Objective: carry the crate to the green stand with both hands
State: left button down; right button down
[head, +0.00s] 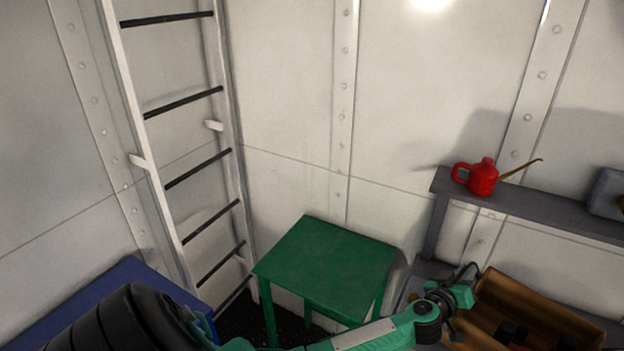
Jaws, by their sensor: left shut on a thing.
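The brown wooden crate (545,290) is at the lower right in the head view, with dark items inside and its near side cut off by the picture edge. My left gripper (466,294) is shut on the crate's left end. My right gripper is not in view. The green stand (328,262) is at the middle, left of the crate, against the wall. Its top is bare. I cannot tell whether the crate rests on the grey surface under it or hangs just above.
A grey shelf (545,210) behind the crate bears a red oil can (482,178) and a grey box (607,193). A ladder (180,150) leans at the wall left of the stand. A blue surface (125,280) is at the lower left.

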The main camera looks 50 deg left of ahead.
aim_at(329, 259)
jog(key=j+u, duration=0.15)
jog(key=j, duration=0.35)
jog(key=i+j+u, duration=0.15)
jog(key=j, duration=0.35)
jog(key=j+u, duration=0.15)
jog(key=j, duration=0.35)
jog(key=i+j+u, duration=0.15)
jog(key=j, duration=0.3)
